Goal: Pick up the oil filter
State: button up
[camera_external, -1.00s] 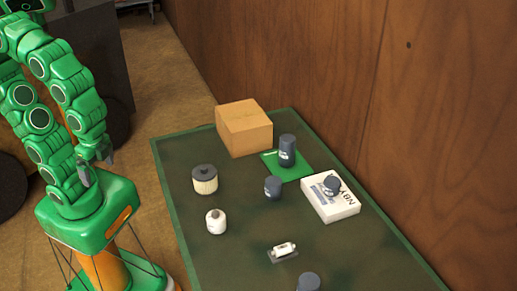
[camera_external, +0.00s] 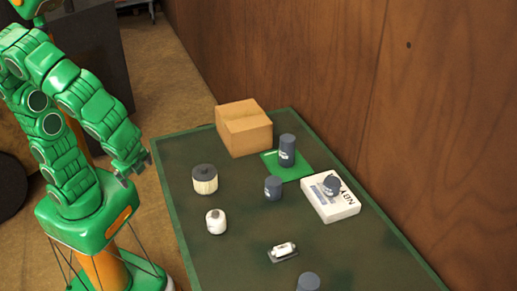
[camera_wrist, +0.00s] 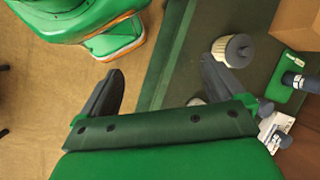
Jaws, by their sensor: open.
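Several dark blue canisters look like oil filters; I cannot tell which one is meant. One stands on a green mat (camera_external: 287,152), one on the bare table (camera_external: 272,188), one on a white box (camera_external: 332,186), and one at the front (camera_external: 308,282). A cream pleated filter with a dark top (camera_external: 205,180) stands near the table's left side, and in the wrist view (camera_wrist: 230,52) it is right of my right finger. My gripper (camera_external: 136,170) is open and empty, by the table's left edge. In the wrist view its fingers (camera_wrist: 160,68) are wide apart.
A cardboard box (camera_external: 244,130) is at the table's back, near the wooden wall (camera_external: 300,60). A white canister (camera_external: 216,222) and a small white part on a dark base (camera_external: 283,250) stand nearer the front. The table (camera_external: 235,262) is bare at its left front.

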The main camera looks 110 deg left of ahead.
jog(key=w+a+f+m+y, duration=0.3)
jog(key=w+f+y, duration=0.1)
jog(key=w, duration=0.2)
jog(key=m+t+y, duration=0.4)
jog(key=m+y, duration=0.2)
jog(key=m, duration=0.7)
send_near(214, 217)
jog(key=x, duration=0.3)
jog(key=shift+a+r, duration=0.2)
jog(key=shift+f+x, duration=0.15)
jog(key=shift+x, duration=1.8)
jog(key=shift+f+x, duration=0.1)
jog(key=shift+x, duration=1.85)
jog(key=shift+d, duration=0.1)
jog(key=c, duration=1.2)
